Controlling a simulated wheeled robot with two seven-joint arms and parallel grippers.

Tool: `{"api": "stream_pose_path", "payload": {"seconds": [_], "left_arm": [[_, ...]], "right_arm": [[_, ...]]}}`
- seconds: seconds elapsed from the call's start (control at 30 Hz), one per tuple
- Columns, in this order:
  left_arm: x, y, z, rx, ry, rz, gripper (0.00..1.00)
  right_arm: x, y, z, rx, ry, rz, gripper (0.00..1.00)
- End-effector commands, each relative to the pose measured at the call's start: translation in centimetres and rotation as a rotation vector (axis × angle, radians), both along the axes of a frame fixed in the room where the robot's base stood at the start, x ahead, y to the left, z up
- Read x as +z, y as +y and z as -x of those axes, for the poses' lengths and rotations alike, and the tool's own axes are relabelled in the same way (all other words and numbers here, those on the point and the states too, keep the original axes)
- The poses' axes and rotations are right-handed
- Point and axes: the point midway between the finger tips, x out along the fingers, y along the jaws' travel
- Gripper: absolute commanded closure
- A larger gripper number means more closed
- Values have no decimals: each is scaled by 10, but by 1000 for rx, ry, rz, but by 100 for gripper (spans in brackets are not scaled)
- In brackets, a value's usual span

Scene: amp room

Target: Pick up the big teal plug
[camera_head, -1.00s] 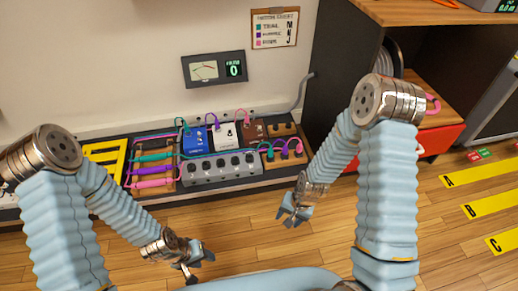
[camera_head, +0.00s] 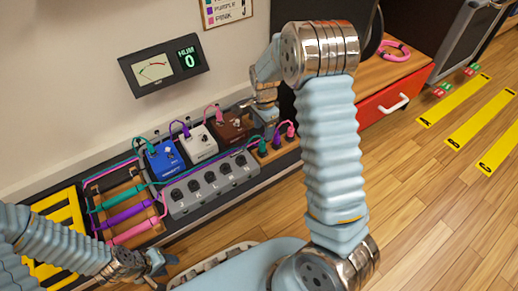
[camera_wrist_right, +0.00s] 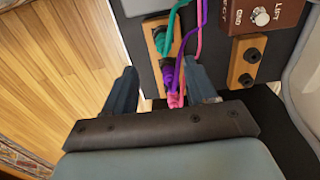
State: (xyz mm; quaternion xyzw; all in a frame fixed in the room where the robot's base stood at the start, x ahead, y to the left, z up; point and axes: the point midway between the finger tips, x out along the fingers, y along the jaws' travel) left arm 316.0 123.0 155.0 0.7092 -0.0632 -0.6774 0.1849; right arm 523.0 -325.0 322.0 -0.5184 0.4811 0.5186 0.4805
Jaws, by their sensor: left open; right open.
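Teal, purple and pink plugs with cables stand in a row in a wooden block. The big teal plug (camera_head: 263,143) is at the left of that row in the head view, and teal (camera_wrist_right: 159,40) also shows near the top of the block in the right wrist view. My right gripper (camera_head: 263,108) is beside the row, its arm arching over from the right. In the right wrist view its open fingers (camera_wrist_right: 161,88) stand either side of the lower plugs; nothing is visibly gripped. My left gripper (camera_head: 158,268) is open and empty at lower left, partly hidden.
A grey switch unit (camera_head: 212,185) sits left of the plugs. Blue (camera_head: 165,158), white (camera_head: 199,143) and brown (camera_head: 233,126) pedals stand behind it, with cables. A rack of colored cables (camera_head: 125,208) is further left. Wooden floor (camera_head: 415,215) is free on the right.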

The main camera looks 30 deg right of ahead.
Motion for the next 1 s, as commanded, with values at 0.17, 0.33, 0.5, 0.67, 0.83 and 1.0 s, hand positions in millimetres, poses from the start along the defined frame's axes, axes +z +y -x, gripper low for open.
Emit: {"api": "stream_pose_path", "payload": {"seconds": [0.17,0.33,0.5,0.67,0.83,1.0], "left_arm": [[-9,0,-1,2,-2,0,57],[-12,0,-1,2,-2,0,57],[-22,0,-1,3,-4,-1,57],[-29,1,-2,4,-6,-2,57],[-28,1,-2,5,-7,-2,57],[-28,1,-2,5,-7,-2,57]], "right_arm": [[-31,0,0,1,2,0,44],[-41,0,-1,2,0,-1,44],[-65,0,-5,2,1,0,44],[-88,0,-6,2,1,0,44],[-89,0,-7,3,-1,0,44],[-89,0,-7,3,-1,0,60]]}}
